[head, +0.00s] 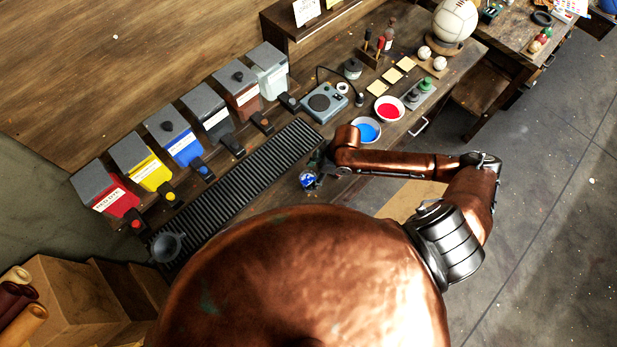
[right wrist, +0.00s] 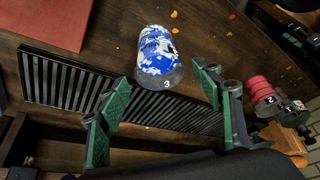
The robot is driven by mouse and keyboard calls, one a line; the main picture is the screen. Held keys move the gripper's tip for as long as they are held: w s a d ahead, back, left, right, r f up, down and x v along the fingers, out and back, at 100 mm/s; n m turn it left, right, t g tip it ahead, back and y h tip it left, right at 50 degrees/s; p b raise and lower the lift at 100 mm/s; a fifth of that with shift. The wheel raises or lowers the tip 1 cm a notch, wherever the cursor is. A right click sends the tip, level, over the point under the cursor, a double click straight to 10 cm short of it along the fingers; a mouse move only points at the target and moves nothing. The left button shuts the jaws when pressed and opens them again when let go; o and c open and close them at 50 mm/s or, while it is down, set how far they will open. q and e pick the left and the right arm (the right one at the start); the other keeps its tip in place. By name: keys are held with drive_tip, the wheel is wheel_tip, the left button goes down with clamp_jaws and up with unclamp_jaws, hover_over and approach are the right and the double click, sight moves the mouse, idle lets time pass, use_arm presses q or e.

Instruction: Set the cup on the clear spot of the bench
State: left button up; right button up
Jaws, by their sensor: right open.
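A blue-and-white mottled cup (right wrist: 158,55) with a small "3" on it stands on the brown bench (right wrist: 90,25), by the dark slatted grate, in the right wrist view. It also shows in the head view (head: 307,181), close to the grate's right end. My right gripper (right wrist: 158,95) is open, its green-padded fingers on either side of the cup's near end with gaps to both. In the head view my right gripper (head: 315,174) is small and partly hidden by my arm. My left gripper is not in view.
The slatted grate (head: 245,180) runs along several coloured dispensers (head: 185,150). A grey round vessel (head: 168,246) is at its left end. Blue (head: 367,130) and red (head: 389,109) bowls stand right of the grey device (head: 324,103). Bare wood lies beyond the cup.

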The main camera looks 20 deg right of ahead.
drive_tip(key=v, duration=0.8)
drive_tip(key=shift+r+b, duration=0.2)
drive_tip(key=shift+b, duration=0.1)
